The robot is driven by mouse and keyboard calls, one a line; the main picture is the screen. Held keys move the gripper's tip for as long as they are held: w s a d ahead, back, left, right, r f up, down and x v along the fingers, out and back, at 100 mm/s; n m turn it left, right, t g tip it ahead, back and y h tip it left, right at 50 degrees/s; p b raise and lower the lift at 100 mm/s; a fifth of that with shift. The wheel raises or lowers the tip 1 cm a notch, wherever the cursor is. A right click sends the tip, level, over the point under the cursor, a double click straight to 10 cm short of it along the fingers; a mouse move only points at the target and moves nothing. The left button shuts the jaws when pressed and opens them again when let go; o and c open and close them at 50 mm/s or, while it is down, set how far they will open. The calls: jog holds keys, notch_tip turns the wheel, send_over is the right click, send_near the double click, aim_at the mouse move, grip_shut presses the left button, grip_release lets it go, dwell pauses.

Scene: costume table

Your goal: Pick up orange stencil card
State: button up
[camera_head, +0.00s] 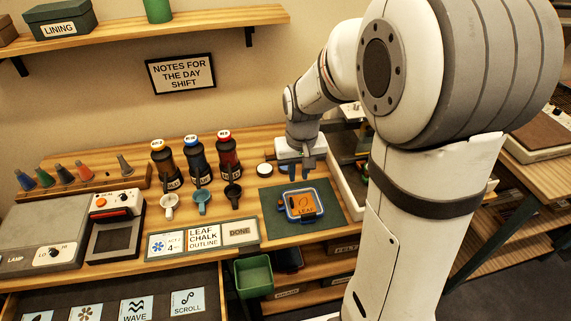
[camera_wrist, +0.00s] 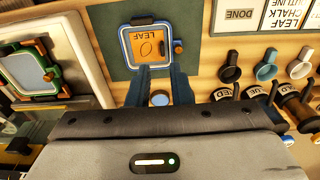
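The orange stencil card (camera_head: 302,204), marked LEAF with a leaf outline, lies inside a blue-rimmed frame (camera_head: 281,203) on a dark green mat (camera_head: 270,230). In the wrist view the card (camera_wrist: 146,48) shows upside down within the same frame (camera_wrist: 123,40), with a dark clip at each end of the frame. My gripper (camera_head: 298,168) is above the bench, behind the mat in the head view.
Ink bottles (camera_head: 197,161) and small cups (camera_head: 201,202) stand left of the mat. A sign strip (camera_head: 203,239) runs along the front edge. A pale tray (camera_head: 347,190) with another framed piece (camera_wrist: 28,70) is on the other side. A white-lidded jar (camera_head: 265,169) stands near my gripper.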

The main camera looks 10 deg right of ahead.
jog(key=b, duration=0.1)
send_over(293, 203)
jog(key=shift+g, duration=0.4)
notch_tip(293, 203, down, 9)
jog(key=shift+d+r, duration=0.1)
jog(key=shift+r, duration=0.1)
notch_tip(293, 203, down, 8)
jog(key=shift+r+p, duration=0.1)
jog(key=shift+p, duration=0.3)
grip_shut()
